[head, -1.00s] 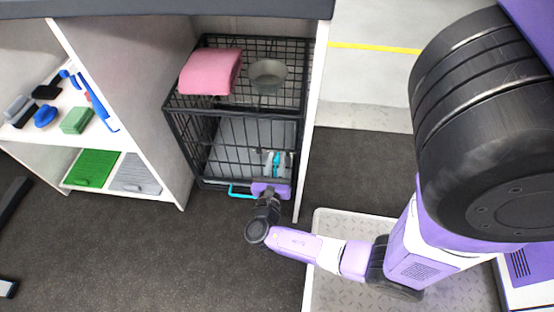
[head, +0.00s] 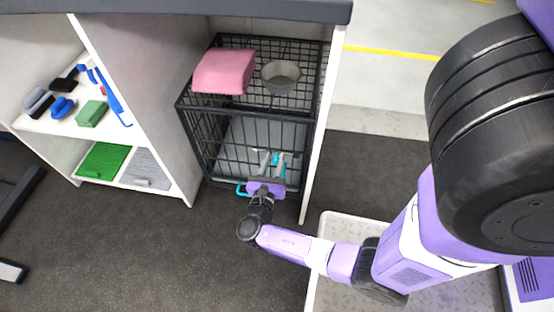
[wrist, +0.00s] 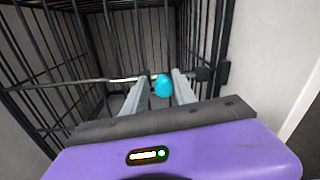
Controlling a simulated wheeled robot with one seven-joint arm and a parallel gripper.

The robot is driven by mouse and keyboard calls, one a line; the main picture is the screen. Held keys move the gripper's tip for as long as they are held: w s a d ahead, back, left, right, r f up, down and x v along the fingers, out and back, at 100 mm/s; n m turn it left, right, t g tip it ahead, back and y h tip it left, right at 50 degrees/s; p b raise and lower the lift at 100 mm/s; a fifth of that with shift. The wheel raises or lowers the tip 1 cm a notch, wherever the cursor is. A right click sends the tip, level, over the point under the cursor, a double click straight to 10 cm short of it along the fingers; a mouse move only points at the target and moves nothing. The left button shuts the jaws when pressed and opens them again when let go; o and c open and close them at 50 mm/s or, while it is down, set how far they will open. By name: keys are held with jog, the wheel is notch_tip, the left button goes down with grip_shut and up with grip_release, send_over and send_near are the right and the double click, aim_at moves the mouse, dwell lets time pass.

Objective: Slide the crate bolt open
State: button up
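The wire crate (head: 190,104) stands in the bay under the counter. In the wrist view its bolt is a thin horizontal rod (wrist: 75,84) across the bars, with a teal knob (wrist: 163,86). The rod's right end lies near a dark bracket (wrist: 204,75). My gripper (wrist: 160,88) reaches to the crate front with its two grey fingers apart, one on each side of the knob. The right finger looks very near the knob; a gap shows at the left finger. In the head view my gripper (head: 271,162) is before the lower crate front, and its purple body hides part of it.
A pink folded towel (head: 224,71) and a grey bowl (head: 281,75) sit on the crate. A teal loop (head: 241,190) shows low at the crate front. White side panels (head: 321,130) flank the crate. Brushes lie on the left shelf (head: 60,126). The dark floor in front is clear.

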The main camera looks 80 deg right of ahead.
jog(key=shift+o, duration=1)
jog(key=a+p, duration=0.2)
jog(key=a, duration=0.6)
jog(key=shift+p, duration=0.3)
jog(key=shift+d, duration=0.1)
